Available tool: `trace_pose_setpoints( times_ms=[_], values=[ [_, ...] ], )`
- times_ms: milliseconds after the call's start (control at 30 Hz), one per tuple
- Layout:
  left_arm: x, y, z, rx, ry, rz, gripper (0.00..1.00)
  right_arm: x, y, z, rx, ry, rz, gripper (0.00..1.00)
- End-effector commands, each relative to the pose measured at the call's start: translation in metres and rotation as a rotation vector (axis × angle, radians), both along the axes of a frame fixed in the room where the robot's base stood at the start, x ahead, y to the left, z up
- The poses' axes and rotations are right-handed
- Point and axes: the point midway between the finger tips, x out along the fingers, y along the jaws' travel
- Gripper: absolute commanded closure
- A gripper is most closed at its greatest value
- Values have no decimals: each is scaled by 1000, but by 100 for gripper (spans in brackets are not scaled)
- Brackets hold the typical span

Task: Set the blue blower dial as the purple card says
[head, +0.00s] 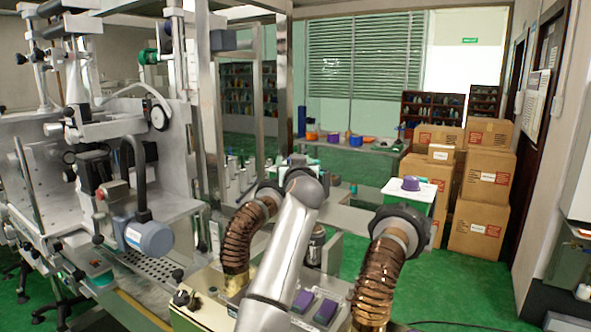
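I cannot make out a blue blower dial or a readable purple card in the head view. Two small purple rectangles in dark frames, one on the left (303,300) and one on the right (325,311), sit on the pale top of the machine (205,313) in front of me; I see no writing on them. A small dark knob (181,298) is at that top's left. One of my silver arm links rises through the middle and covers part of the machine. Neither gripper can be made out.
Copper corrugated hoses with dark collars stand left (238,240) and right (379,270) of my arm. A large grey machine (60,190) with a blue motor (148,238) fills the left. Stacked cartons (480,185) stand at back right. Green floor (450,295) is open at right.

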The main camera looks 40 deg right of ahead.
Motion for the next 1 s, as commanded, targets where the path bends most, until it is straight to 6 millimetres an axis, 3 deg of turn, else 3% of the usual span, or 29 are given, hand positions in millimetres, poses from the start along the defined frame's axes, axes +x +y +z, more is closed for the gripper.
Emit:
trace_pose_setpoints(
  times_ms=[600, 1000],
  values=[
    [0, 0, -24, 0, 0, 0, 50, -78, 59, -3, 1, -1, 1, 29],
    [0, 0, -26, 0, 0, 0, 50, -97, 73, -1, 1, 2, 1, 29]
  ],
)
